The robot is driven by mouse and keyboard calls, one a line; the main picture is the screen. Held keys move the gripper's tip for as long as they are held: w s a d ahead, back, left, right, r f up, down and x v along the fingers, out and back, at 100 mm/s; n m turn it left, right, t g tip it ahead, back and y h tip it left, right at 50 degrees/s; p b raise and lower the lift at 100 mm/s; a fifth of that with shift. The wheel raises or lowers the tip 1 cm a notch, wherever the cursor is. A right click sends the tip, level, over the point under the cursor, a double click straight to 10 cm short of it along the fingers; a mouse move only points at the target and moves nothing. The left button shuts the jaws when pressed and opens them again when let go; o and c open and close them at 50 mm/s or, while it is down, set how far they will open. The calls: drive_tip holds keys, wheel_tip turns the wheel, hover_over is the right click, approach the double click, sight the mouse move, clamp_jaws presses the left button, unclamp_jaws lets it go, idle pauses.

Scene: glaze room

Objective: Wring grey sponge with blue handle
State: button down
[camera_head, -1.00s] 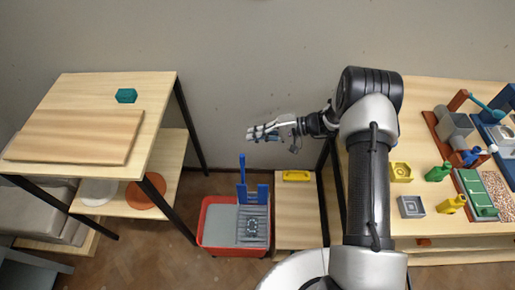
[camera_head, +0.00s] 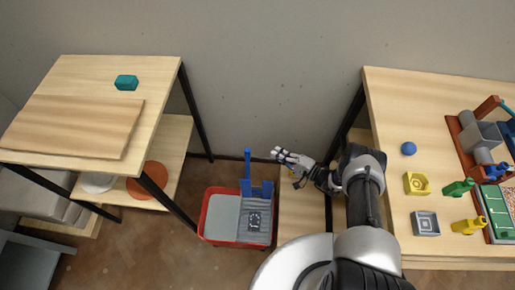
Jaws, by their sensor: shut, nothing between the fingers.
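A red bucket (camera_head: 206,218) stands on the floor with a light grey area on its left and a ribbed grey wringer (camera_head: 262,235) on its right. An upright blue handle (camera_head: 247,165) rises from a blue bracket at the wringer's back. A small dark-and-light grey patterned piece (camera_head: 254,221) lies on the ribs; I cannot tell whether it is the grey sponge. My gripper (camera_head: 276,154) is shut and empty, to the right of the handle's upper part and apart from it in the picture.
A low wooden stand (camera_head: 301,215) is right of the bucket, partly behind my arm. A shelf table (camera_head: 90,75) at left holds a board and a teal block (camera_head: 126,82). The right table (camera_head: 400,110) holds a blue ball (camera_head: 408,149), a grey block (camera_head: 425,223) and coloured pieces.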

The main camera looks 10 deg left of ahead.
drive_tip(key=a+b, duration=0.3)
drive_tip(key=a, duration=0.6)
drive_tip(key=shift+w+a, duration=0.25)
drive_tip(key=shift+w, duration=0.05)
drive_tip(key=shift+f, duration=0.1)
idle(0.4)
